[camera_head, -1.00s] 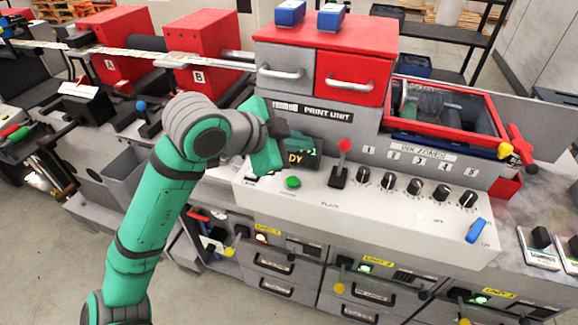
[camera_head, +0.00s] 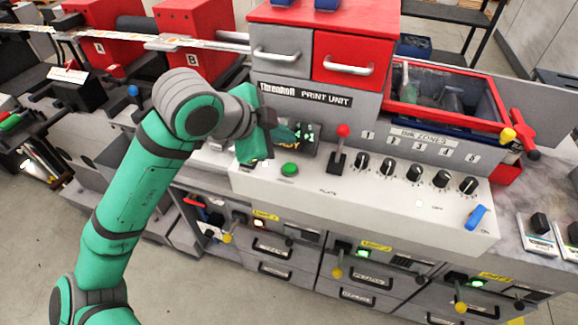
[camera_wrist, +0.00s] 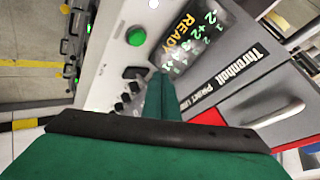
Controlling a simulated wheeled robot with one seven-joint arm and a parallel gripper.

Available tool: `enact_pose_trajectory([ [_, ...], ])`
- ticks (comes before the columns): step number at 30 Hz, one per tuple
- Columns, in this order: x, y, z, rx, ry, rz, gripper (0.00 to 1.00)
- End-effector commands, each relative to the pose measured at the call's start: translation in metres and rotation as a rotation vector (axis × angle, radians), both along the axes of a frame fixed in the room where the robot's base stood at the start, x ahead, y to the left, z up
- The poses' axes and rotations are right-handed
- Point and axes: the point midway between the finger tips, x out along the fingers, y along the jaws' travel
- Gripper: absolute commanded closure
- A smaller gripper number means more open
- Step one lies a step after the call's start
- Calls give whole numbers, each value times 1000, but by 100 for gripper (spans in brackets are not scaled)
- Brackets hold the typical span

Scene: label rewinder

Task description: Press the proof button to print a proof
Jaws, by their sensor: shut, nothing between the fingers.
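A round green button (camera_head: 289,169) stands on the left part of the pale sloping control panel (camera_head: 380,205). I cannot read a label on it. The green button also shows in the wrist view (camera_wrist: 136,36), above and left of my fingertips. My gripper (camera_head: 300,135) is shut and empty, held in the air above and behind the button, in front of the display (camera_head: 309,134). In the wrist view my gripper (camera_wrist: 163,82) shows its green fingers together, apart from the button. There the display (camera_wrist: 190,35) reads READY in yellow, with green numbers.
A red-knobbed lever (camera_head: 342,132) rises just right of the button. A row of black knobs (camera_head: 414,172) and a blue switch (camera_head: 475,217) lie further right. The print unit's drawers (camera_head: 282,66) stand behind. Floor is clear at lower left.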

Motion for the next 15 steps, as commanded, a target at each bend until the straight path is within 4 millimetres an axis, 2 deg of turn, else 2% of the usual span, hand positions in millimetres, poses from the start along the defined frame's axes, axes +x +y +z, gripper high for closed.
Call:
enact_pose_trajectory([
  [9, 0, 0, -41, -2, 2, 1, 100],
  [15, 0, 0, -57, -1, 1, 0, 100],
])
